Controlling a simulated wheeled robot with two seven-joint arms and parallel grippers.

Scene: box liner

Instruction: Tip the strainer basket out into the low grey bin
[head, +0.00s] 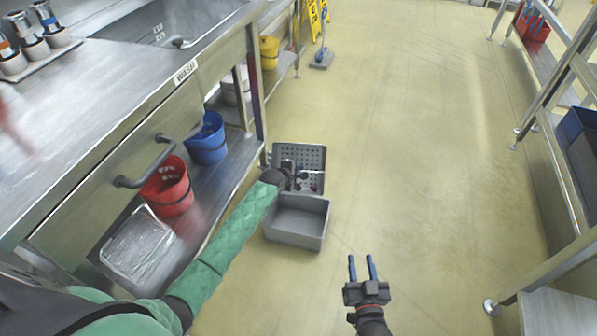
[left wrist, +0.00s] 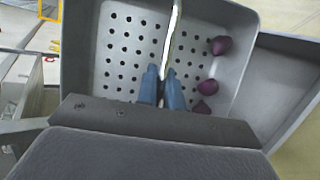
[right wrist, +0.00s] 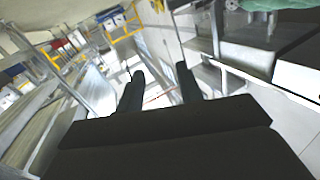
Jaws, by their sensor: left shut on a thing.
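The grey perforated strainer basket (head: 312,158) is beside the far side of the low grey bin (head: 318,222) in the head view. My left gripper (left wrist: 163,88) is shut on the thin pale handle (left wrist: 175,30) that crosses over the basket. The basket floor with its round holes (left wrist: 123,50) shows in the left wrist view, with purple round pieces (left wrist: 221,45) lying at its right side. The bin (left wrist: 290,75) appears empty. Whether the basket rests on the floor or hangs just above it, I cannot tell. My right gripper (head: 361,268) is open and empty over bare floor.
A steel counter with a sink (head: 165,35) runs along the left. Under it stand a red bucket (head: 167,187), a blue bucket (head: 207,140) and a clear-covered tray (head: 138,246). Steel shelving (head: 565,80) lines the right.

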